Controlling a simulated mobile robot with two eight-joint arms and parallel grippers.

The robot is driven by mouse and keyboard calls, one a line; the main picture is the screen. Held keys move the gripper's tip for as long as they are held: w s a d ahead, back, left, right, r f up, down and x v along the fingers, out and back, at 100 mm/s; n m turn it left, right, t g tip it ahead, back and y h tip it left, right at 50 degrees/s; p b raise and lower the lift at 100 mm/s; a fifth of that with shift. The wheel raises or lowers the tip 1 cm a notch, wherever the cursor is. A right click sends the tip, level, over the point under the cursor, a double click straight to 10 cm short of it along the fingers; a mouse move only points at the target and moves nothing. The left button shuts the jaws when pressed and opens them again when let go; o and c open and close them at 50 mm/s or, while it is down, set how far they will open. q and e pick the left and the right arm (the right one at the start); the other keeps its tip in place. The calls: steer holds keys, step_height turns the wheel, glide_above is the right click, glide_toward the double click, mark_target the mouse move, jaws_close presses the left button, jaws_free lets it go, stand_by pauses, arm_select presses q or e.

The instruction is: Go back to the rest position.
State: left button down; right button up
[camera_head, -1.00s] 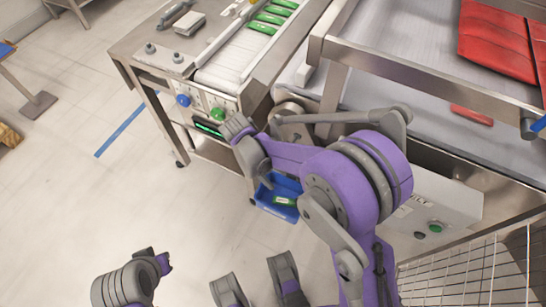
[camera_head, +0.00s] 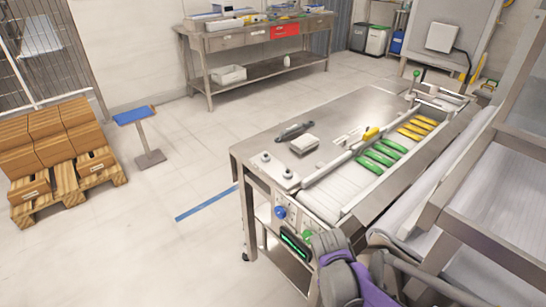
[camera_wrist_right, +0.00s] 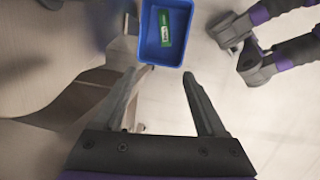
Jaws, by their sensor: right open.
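My right gripper (camera_wrist_right: 168,73) is open in the right wrist view, with nothing between its two dark fingers. Beyond the fingertips is a blue bin (camera_wrist_right: 148,48) with a green packet (camera_wrist_right: 165,30) lying in it. I cannot tell how far the fingertips are from the bin. In the head view only a grey and purple part of my arm shows at the bottom right, and its jaws are hidden. Grey and purple links of mine show at the upper right of the wrist view. My left gripper is not in view.
A steel machine table (camera_head: 345,110) with a conveyor (camera_head: 335,190) carrying green packets (camera_head: 376,158) and yellow packets (camera_head: 415,129) stands at the right. A wooden pallet (camera_head: 70,190) with brown boxes and a small blue-topped stand (camera_head: 134,115) are left. The floor between is open.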

steer(key=s+r+m+t+y+p, duration=0.1)
steer(key=s+r+m+t+p, duration=0.1)
steer(key=r, duration=0.4)
steer(key=s+r+m+t+p, duration=0.2)
steer(key=s+r+m+p, duration=0.2)
steer(key=r+p, duration=0.1)
steer(key=s+r+m+t+y+p, duration=0.1)
steer(key=s+r+p, duration=0.3)
steer(key=r, duration=0.4)
steer(key=shift+d+m+t+y+p, duration=0.3)
steer(key=shift+m+t, duration=0.4)
steer(key=shift+m, duration=0.2)
steer(key=shift+c, duration=0.3)
